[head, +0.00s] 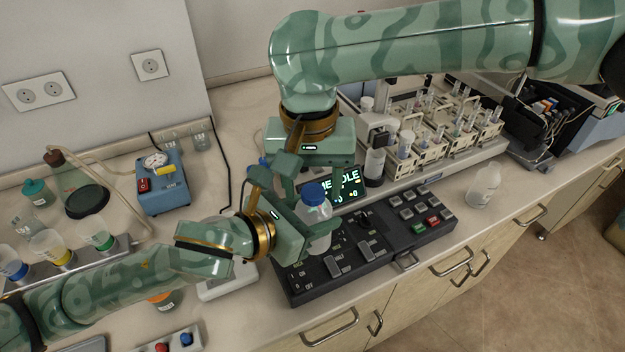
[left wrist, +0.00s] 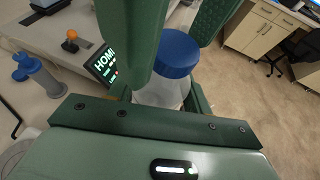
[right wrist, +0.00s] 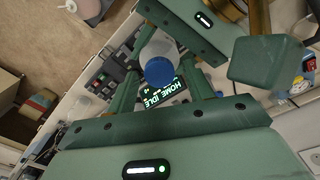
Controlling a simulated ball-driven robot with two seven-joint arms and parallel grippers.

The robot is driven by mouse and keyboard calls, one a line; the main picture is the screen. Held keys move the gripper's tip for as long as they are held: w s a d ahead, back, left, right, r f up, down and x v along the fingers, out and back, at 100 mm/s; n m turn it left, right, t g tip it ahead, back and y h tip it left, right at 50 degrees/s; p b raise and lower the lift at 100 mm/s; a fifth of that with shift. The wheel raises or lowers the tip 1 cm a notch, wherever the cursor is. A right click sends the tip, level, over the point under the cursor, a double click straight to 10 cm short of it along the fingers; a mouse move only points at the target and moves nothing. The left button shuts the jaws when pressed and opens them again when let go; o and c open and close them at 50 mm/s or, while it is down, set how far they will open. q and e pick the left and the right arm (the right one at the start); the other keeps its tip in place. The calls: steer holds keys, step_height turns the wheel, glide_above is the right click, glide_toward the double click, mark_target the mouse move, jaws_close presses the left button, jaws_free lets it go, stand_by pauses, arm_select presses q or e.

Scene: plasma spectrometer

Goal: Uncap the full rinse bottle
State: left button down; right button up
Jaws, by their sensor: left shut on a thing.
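The rinse bottle is translucent white (head: 318,238) with a blue cap (head: 315,194), and stands upright over the dark control panel. My left gripper (head: 308,222) is shut on its body from the left. In the left wrist view the blue cap (left wrist: 178,52) and bottle body (left wrist: 160,93) show between the fingers. My right gripper (head: 306,174) points down from above, close to the cap. In the right wrist view the blue cap (right wrist: 159,71) appears between its spread fingers, with gaps on both sides. A second translucent bottle (head: 484,186), with no blue cap visible, stands at the right.
The black control panel (head: 405,228) with switches and a lit display (head: 350,187) lies below and behind the bottle. A rack of tubes (head: 440,130) stands behind. A blue pump (head: 162,183) and glassware (head: 83,190) are at left. Bare counter surrounds the second bottle.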

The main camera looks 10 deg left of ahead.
step_height(320, 180, up, 4)
steer(key=shift+r, duration=0.25)
steer(key=shift+c, duration=0.2)
steer(key=n, duration=0.1)
steer(key=r+n, duration=0.2)
steer(key=shift+s+a+r+n, duration=0.1)
steer(key=shift+s+a+n, duration=0.15)
steer(key=shift+n, duration=0.15)
steer(key=shift+w+d+r+n, duration=0.1)
steer(key=shift+r+n, duration=0.25)
steer(key=shift+n, duration=0.25)
steer(key=shift+d+f+n, duration=0.1)
steer(key=shift+n, duration=0.2)
step_height(320, 180, down, 7)
steer(key=shift+w+d+f, duration=0.1)
steer(key=shift+w+f, duration=0.05)
steer(key=shift+c, duration=0.3)
